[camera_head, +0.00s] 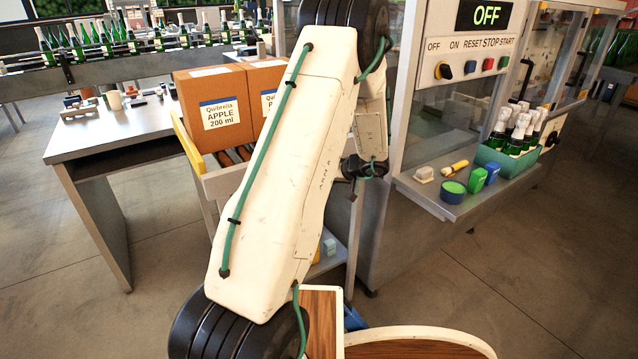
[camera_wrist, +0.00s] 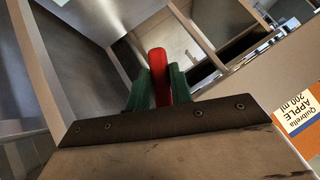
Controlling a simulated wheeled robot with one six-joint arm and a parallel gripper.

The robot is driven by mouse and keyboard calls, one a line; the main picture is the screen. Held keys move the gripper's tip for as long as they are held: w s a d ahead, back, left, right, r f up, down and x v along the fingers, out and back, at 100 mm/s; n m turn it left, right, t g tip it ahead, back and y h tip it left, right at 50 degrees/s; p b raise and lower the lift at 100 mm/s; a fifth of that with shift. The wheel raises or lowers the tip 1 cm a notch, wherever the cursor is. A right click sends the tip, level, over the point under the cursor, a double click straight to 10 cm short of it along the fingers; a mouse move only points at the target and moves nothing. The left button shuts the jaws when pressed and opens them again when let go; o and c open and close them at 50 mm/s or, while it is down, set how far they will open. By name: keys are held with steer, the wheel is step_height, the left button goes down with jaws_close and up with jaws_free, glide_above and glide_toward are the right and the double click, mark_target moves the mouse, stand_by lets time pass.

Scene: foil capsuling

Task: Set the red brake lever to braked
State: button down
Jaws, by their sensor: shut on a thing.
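The red brake lever (camera_wrist: 158,62) stands up between the two green fingers of my gripper (camera_wrist: 160,86) in the wrist view. The fingers are closed against its sides, and its rounded red end sticks out past them. Its base is hidden by my gripper, and I cannot tell its setting. In the head view my own arm covers the middle, and the lever does not show there.
Cardboard boxes (camera_head: 211,104) marked Quibrella APPLE stand on a cart (camera_head: 228,180) just left of my arm. A machine with an OFF display (camera_head: 487,15) stands on the right, with a shelf (camera_head: 425,197) of bottles and small items. A table (camera_head: 95,140) is on the left.

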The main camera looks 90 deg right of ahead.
steer(key=c, duration=1.2)
jaws_free()
steer(key=shift+c, duration=0.2)
steer(key=v, duration=0.7)
steer(key=shift+s+a+r, duration=0.2)
steer(key=shift+s+r, duration=0.05)
